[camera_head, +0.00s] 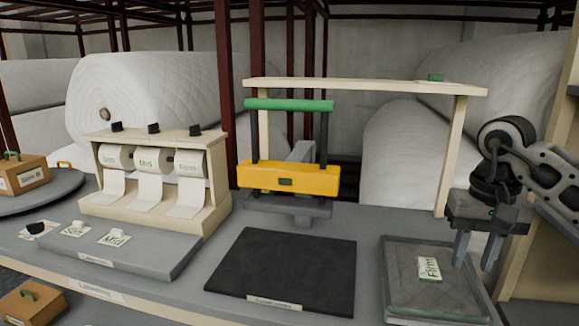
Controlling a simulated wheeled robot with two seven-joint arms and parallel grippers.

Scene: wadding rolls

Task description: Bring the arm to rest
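My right gripper (474,266) comes in from the right edge on my bent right arm (545,170). Its two fingers point down and stand apart, with nothing visible between them. It is over the right side of a grey, clear-looking tray (440,308). A card marked "Firm" (429,269) lies in the tray, to the left of the fingers. I cannot tell whether the fingertips touch the tray. My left gripper is not in view.
A yellow press with a green handle (288,105) stands behind a black mat (285,268). A wooden frame (365,86) spans behind the tray. A roll dispenser (155,175) and a grey label board (150,250) are left. The mat is bare.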

